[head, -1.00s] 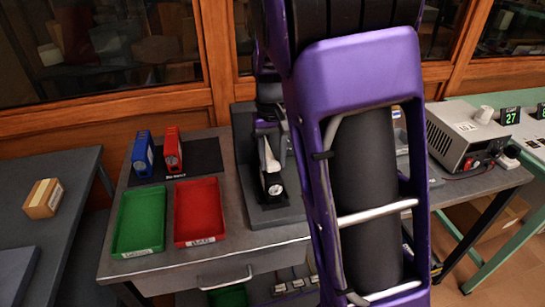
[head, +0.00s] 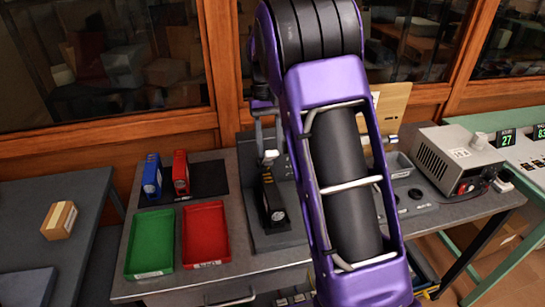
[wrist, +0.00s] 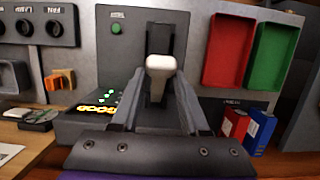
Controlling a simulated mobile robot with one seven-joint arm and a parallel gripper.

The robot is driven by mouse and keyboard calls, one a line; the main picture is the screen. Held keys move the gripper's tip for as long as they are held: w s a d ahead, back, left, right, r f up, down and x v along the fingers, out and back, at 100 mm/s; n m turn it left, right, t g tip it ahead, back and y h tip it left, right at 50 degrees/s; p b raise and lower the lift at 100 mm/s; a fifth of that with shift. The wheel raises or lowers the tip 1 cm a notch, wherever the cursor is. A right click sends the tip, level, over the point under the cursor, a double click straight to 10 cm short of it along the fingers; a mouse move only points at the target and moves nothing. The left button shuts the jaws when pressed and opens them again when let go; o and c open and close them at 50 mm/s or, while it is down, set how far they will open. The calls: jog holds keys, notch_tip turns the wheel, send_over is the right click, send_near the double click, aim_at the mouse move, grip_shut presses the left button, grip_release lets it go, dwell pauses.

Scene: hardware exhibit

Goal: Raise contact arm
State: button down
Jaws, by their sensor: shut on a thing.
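The contact arm's pale handle (wrist: 159,66) sits between my gripper's fingers in the wrist view, on a dark upright stem. My gripper (wrist: 160,84) is shut on this handle, with one grey finger on each side. In the head view, the handle (head: 270,156) shows just left of my purple arm, above a black block (head: 273,203) on the dark stand (head: 280,239). My arm hides much of the stand's right side there. The far end of the contact arm cannot be made out.
A green tray (head: 150,244) and a red tray (head: 205,234) lie left of the stand. A blue box (head: 152,178) and a red box (head: 181,174) stand behind them. A grey power unit (head: 458,158) stands at the bench's right.

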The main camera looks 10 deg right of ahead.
jog(key=shift+w+r, duration=0.2)
jog(key=shift+w, duration=1.25)
jog(key=shift+w+r, duration=0.15)
jog(key=shift+w, duration=1.3)
jog(key=shift+w+r, duration=0.2)
jog(key=shift+w, duration=1.25)
jog(key=c, duration=0.8)
grip_release()
jog(key=shift+c, duration=0.2)
jog(key=o, duration=0.4)
jog(key=shift+w+f, duration=0.1)
jog(key=shift+w, duration=0.05)
jog(key=shift+o, duration=0.2)
notch_tip(320, 180, up, 10)
